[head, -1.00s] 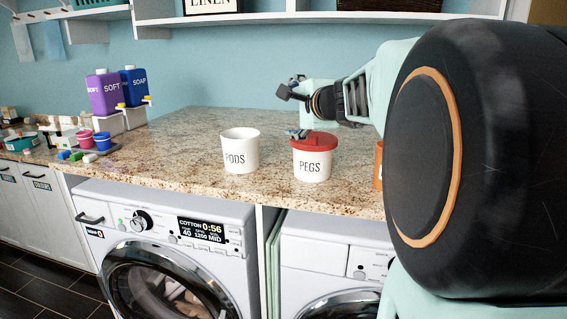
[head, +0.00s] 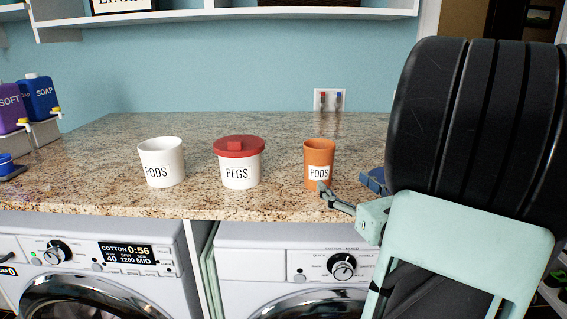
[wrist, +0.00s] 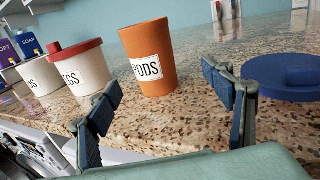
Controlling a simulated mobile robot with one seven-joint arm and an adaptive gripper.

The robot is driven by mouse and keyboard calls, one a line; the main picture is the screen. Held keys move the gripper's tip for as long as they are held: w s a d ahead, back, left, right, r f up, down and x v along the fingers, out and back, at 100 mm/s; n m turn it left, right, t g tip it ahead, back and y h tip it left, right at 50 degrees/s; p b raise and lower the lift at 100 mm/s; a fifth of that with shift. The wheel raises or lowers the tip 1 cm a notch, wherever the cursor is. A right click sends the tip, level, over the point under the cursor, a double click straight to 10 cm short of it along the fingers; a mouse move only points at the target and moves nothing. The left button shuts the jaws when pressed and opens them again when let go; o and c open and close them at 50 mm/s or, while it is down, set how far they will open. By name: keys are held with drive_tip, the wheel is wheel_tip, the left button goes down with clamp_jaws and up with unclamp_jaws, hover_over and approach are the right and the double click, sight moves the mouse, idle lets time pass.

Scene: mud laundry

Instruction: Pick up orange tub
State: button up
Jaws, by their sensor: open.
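The orange tub (head: 319,153), labelled PODS, stands upright on the granite counter at the right end of a row of tubs. In the wrist view the orange tub (wrist: 148,48) stands ahead, between my two spread fingers in the picture. My gripper (head: 347,185) is at the counter's front edge, just in front and to the right of the tub. One finger overlaps the lower part of the tub in the head view; I cannot tell if they touch. My gripper (wrist: 161,80) is open and empty in the wrist view.
A white PEGS tub (head: 239,171) with a red lid stands left of the orange tub, and a white PODS tub (head: 163,163) farther left. A flat blue round lid (wrist: 285,76) lies right of my gripper. Washing machines (head: 300,270) stand below. The counter behind is clear.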

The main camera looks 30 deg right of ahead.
sight(325, 175)
drive_tip(key=shift+w+a+f, duration=0.2)
drive_tip(key=shift+w+a, duration=0.15)
drive_tip(key=shift+w, duration=0.25)
drive_tip(key=shift+w+a+f, duration=0.2)
drive_tip(key=shift+w+a, duration=0.15)
drive_tip(key=shift+w, duration=0.25)
drive_tip(key=w, duration=0.1)
drive_tip(key=w+d, duration=0.1)
drive_tip(key=w, duration=0.1)
drive_tip(key=shift+w, duration=0.1)
drive_tip(key=w, duration=0.2)
drive_tip(key=w+p, duration=0.1)
drive_tip(key=w+d, duration=0.1)
drive_tip(key=w, duration=0.1)
drive_tip(key=shift+w+r, duration=0.2)
drive_tip(key=shift+w, duration=0.15)
drive_tip(key=c, duration=1.3)
